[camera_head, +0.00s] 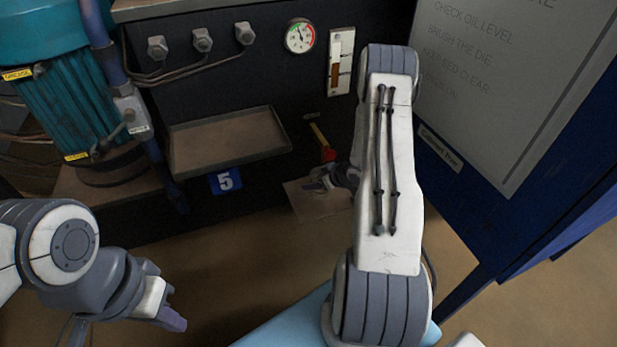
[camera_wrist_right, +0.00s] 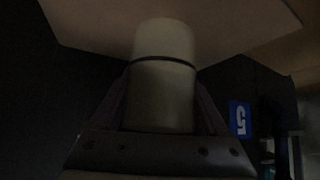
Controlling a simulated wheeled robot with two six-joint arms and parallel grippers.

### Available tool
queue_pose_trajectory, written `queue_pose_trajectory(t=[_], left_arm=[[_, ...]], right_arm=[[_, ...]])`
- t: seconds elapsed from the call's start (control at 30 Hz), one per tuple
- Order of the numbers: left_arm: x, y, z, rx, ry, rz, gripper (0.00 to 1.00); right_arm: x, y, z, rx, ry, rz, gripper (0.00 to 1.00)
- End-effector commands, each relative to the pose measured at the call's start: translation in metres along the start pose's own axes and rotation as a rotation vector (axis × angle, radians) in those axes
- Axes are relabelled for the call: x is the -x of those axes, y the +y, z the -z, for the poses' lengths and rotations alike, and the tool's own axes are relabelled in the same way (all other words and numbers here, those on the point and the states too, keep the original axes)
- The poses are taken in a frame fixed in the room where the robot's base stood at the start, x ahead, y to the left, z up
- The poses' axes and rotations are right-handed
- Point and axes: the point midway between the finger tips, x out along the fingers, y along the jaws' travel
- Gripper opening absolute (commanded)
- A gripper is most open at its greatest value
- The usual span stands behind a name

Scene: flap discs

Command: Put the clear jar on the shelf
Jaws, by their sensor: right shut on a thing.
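My right gripper (camera_wrist_right: 163,110) is shut on a pale, cylindrical jar (camera_wrist_right: 165,75) with a dark band around it, seen in the dim right wrist view. In the head view my right gripper (camera_head: 325,182) is small and partly hidden behind my forearm; I cannot make out the jar there. A shallow tray-like shelf (camera_head: 228,143) with a raised rim sticks out from the dark machine front and looks empty. The right gripper is to the right of and below it. My left gripper (camera_head: 175,305) is open and empty at the lower left.
A beige panel (camera_head: 318,203) lies by the right gripper. A teal motor (camera_head: 60,105) stands left, a blue cabinet (camera_head: 500,185) right.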

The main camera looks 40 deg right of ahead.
Motion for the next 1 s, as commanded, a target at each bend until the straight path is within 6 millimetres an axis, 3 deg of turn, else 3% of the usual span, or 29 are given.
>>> queue_pose_trajectory(t=[0.1, 0.47, 0.5, 0.57, 0.87, 1.0], left_arm=[[-0.011, -0.001, -0.001, 0.0, 0.0, 0.0, 0.0], [-0.009, -0.001, 0.0, 0.0, 0.0, 0.0, 0.0], [-0.009, -0.001, 0.0, 0.0, 0.0, 0.0, 0.0], [-0.009, -0.001, 0.0, 0.0, 0.0, 0.0, 0.0], [-0.007, -0.001, 0.0, 0.0, 0.0, 0.0, 0.0], [0.009, 0.001, 0.001, 0.0, 0.0, 0.0, 0.0]], right_arm=[[-0.001, 0.009, -0.006, -0.008, 0.0, -0.01, 0.14], [-0.005, 0.002, -0.003, -0.002, 0.0, -0.001, 0.14], [-0.005, 0.003, -0.003, -0.002, 0.0, -0.002, 0.82], [-0.004, 0.003, -0.003, -0.002, 0.0, -0.002, 1.0], [0.0, 0.005, -0.001, -0.004, 0.0, -0.005, 1.0], [0.021, 0.005, 0.001, -0.007, -0.001, -0.005, 1.0]])
